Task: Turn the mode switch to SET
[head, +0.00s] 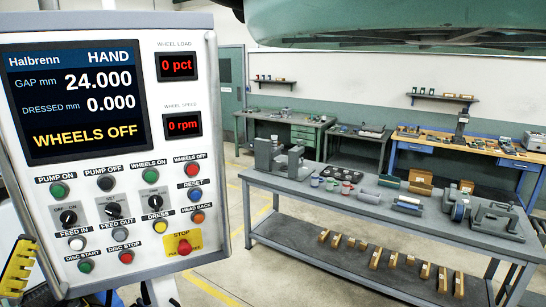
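The control panel (120,271) fills the left of the head view, tilted slightly. Three black rotary switches sit in a row on grey plates: a left one (68,217) marked OFF and ON, a middle one (113,209) with small lettering that seems to read SET, and a right one (153,202) with lettering too small to read. The middle one looks like the mode switch; its pointer direction is unclear. The screen (75,100) reads HAND, GAP 24.000, DRESSED 0.000 and WHEELS OFF. My gripper is not in view.
Coloured push buttons surround the switches, with a red stop button (184,246) on a yellow plate below right. A yellow toothed part (17,268) is at lower left. A grey workbench (336,209) with tools stands right; floor shows between it and the panel.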

